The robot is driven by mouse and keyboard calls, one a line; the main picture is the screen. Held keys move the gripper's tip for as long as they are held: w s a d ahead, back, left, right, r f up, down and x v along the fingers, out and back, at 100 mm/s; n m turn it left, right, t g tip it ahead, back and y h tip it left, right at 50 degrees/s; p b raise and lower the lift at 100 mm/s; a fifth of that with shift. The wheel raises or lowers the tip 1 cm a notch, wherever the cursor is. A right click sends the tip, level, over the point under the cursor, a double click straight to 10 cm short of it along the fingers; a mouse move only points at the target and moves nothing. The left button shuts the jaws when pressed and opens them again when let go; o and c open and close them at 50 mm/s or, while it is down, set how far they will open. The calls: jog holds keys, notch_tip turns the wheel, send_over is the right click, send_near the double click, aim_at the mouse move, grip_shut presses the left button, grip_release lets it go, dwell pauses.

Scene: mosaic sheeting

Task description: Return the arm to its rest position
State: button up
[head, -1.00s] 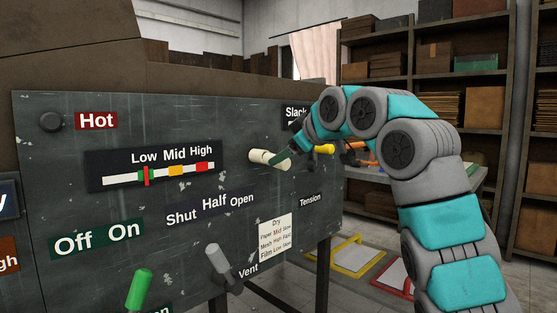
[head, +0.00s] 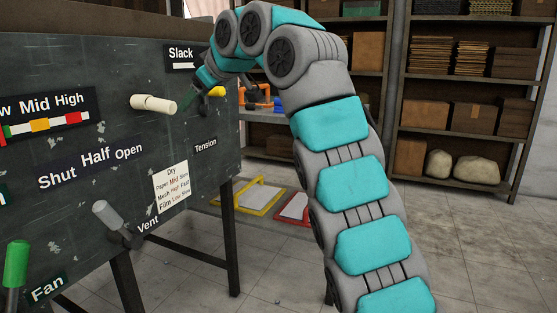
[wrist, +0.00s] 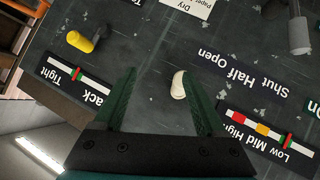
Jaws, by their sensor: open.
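My arm (head: 345,185) reaches up from the lower right in the head view and bends left toward the dark control panel (head: 112,170). My gripper (head: 188,106) is at its end, just right of the cream handle (head: 153,103), partly hidden behind the arm's links. In the wrist view, my gripper (wrist: 162,85) is open, with its two green fingers apart and nothing held. The cream handle (wrist: 178,85) shows end-on between the fingers, close to the right one. I cannot tell the exact gap.
A yellow knob (head: 217,91) is close to the gripper, near the Slack label. A grey Vent lever (head: 115,222) and a green Fan lever (head: 16,265) stick out lower on the panel. Shelves (head: 395,75) stand behind. The floor (head: 265,265) between panel and arm is largely clear.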

jog(key=s+d+f+m+g+h, duration=0.1)
jog(key=s+d+f+m+h, duration=0.3)
jog(key=d+f, duration=0.55)
jog(key=s+d+f+m+g+h, duration=0.2)
jog(key=d+f+m, duration=0.45)
jog(key=d, duration=0.65)
jog(key=s+d+f+m+g, duration=0.1)
jog(key=s+d+f, duration=0.3)
jog(key=s+f, duration=0.4)
jog(key=s+d+f+m+g+h, duration=0.1)
jog(key=s+d+f+g, duration=0.2)
jog(key=s+f, duration=0.6)
jog(key=s+d+f+m+g+h, duration=0.1)
jog(key=s+d+f+g, duration=0.2)
jog(key=s+f, duration=0.6)
jog(key=s+d, duration=0.2)
jog(key=s, duration=0.9)
jog(key=shift+s+f+m, duration=0.25)
jog(key=shift+s+m, duration=0.1)
jog(key=shift+s, duration=0.05)
